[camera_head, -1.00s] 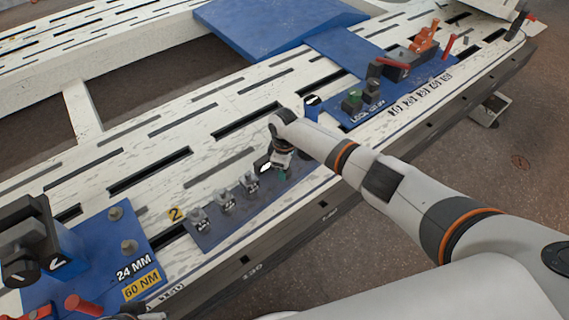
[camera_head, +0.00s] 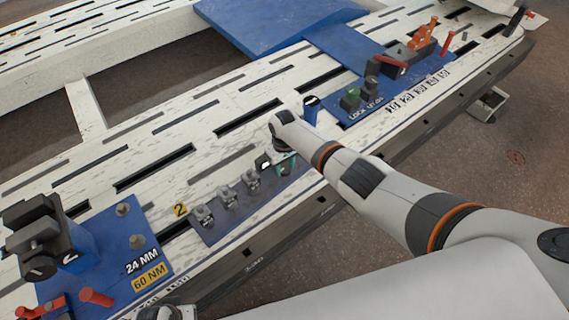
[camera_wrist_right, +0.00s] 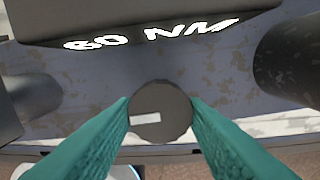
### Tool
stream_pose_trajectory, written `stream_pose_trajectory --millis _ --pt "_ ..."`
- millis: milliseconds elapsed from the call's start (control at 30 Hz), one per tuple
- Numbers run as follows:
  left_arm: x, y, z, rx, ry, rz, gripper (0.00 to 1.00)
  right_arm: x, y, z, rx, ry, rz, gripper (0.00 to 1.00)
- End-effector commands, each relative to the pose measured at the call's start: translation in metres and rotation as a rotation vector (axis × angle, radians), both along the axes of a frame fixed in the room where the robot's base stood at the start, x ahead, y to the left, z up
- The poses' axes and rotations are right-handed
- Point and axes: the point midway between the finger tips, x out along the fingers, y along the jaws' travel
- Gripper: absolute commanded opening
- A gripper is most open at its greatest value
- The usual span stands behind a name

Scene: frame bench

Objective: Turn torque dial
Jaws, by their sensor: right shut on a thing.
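The dial (camera_wrist_right: 160,110) is a dark round knob with a short white bar on its face, in the middle of the right wrist view. The bar lies nearly level, left of the knob's centre. The teal fingers of my right gripper (camera_wrist_right: 160,118) are shut on the dial, one on each side. In the head view my right gripper (camera_head: 284,164) is low over the right end of a blue strip (camera_head: 226,226) and mostly hides the dial there. White lettering (camera_wrist_right: 150,36) ending in "NM" shows on a dark block above the dial.
Several grey clamps (camera_head: 228,197) stand on the strip left of my right gripper. A blue plate (camera_head: 100,262) with a "60 NM" label (camera_head: 150,278) is at lower left. Another blue panel (camera_head: 400,80) with levers is at upper right.

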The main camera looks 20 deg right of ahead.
Motion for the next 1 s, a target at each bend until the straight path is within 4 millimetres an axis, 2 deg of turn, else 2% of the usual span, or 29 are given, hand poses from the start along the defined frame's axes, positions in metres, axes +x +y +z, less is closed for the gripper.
stream_pose_trajectory --millis 533,567,700,1000 --pt "-0.001 -0.0002 -0.0046 -0.001 0.001 -0.001 0.36 0.0 0.0002 0.0001 0.0 0.0 -0.027 0.17" --pt "-0.001 -0.0002 -0.0045 -0.001 0.001 -0.001 0.36 0.0001 0.0003 0.0001 0.0 0.0 -0.027 0.41" --pt "-0.0011 -0.0003 -0.0045 -0.001 0.001 -0.001 0.36 0.0001 0.0003 0.0001 0.0 0.0 -0.027 0.61" --pt "-0.0008 -0.0004 -0.0034 -0.001 0.0 -0.001 0.36 0.0004 0.0001 0.0013 0.0 -0.001 -0.027 0.61"
